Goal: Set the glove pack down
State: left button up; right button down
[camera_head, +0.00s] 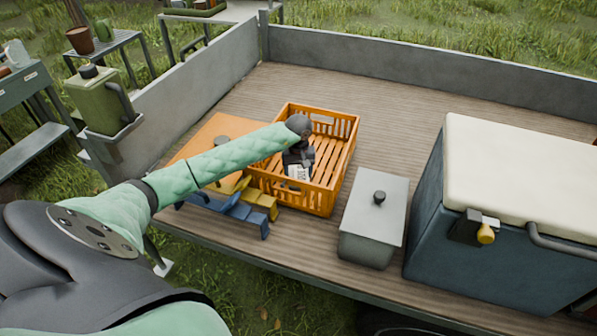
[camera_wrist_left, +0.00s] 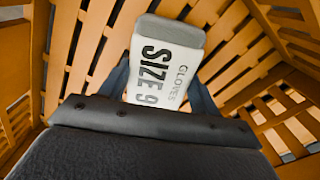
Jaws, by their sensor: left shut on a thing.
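The glove pack (camera_wrist_left: 165,62) is a white and grey block marked "GLOVES SIZE 9" in the left wrist view. It also shows as a small white patch in the head view (camera_head: 298,173). My left gripper (camera_head: 299,168) is shut on it, with a dark finger on each side of the pack. The gripper and pack are inside the orange slatted crate (camera_head: 343,168), over its floor. I cannot tell whether the pack touches the crate floor. My right gripper is not in view.
The crate stands on a wooden trailer bed (camera_head: 400,90). A grey lidded box (camera_head: 372,230) and a big blue cooler (camera_head: 500,240) stand to its right. An orange board (camera_head: 205,135), blue (camera_head: 245,212) and yellow (camera_head: 262,198) items lie left of it. Behind the crate is free.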

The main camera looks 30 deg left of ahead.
aim_at(299, 173)
pick_arm(q)
jog(key=shift+f, duration=0.15)
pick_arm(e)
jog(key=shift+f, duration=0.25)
pick_arm(q)
jog(key=o, duration=1)
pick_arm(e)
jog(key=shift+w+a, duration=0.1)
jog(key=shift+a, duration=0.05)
pick_arm(q)
jog(key=shift+r, duration=0.4)
notch_tip(299, 173, up, 12)
jog(key=b, duration=0.2)
jog(key=shift+f+b, duration=0.25)
jog(key=shift+b, duration=0.05)
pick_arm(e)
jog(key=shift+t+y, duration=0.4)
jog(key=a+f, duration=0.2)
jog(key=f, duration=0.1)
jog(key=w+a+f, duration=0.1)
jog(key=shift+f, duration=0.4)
